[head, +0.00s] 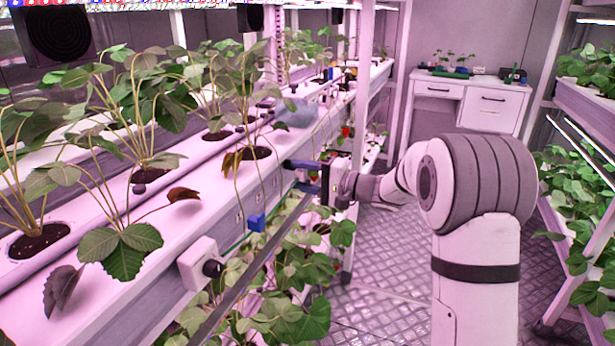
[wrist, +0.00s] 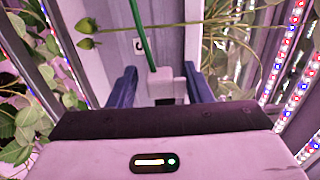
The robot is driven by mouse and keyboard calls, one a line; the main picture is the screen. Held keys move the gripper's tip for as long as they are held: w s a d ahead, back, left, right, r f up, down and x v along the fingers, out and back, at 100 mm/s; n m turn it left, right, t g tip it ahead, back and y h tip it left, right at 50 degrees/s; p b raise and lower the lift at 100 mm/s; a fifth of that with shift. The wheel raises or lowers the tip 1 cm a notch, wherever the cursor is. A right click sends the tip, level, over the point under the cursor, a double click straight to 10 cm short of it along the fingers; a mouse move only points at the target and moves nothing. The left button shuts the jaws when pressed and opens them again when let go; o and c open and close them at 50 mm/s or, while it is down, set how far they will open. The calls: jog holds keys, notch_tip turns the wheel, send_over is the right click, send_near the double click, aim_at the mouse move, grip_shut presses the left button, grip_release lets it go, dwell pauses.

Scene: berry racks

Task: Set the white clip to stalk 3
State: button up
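My gripper (head: 303,177) is at the side of the long white planting gutter (head: 215,200), its two blue fingers reaching left toward the gutter's face. In the wrist view my gripper (wrist: 160,88) has its fingers apart. A white block (wrist: 160,82), which looks like the white clip, lies between them, nearer the right finger; a gap shows at the left finger. A green strand (wrist: 141,38) rises from the block. A thin stalk with green buds (wrist: 88,35) crosses above it. A small tag (wrist: 139,45) is on the panel behind; I cannot read its number.
A blue clip (head: 256,222) and a white box with a dark knob (head: 200,262) sit on the gutter's side. Leaves hang below (head: 290,270). A red berry (head: 346,131) hangs beyond my gripper. The aisle floor (head: 390,260) is clear.

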grip_shut()
dwell(0.4)
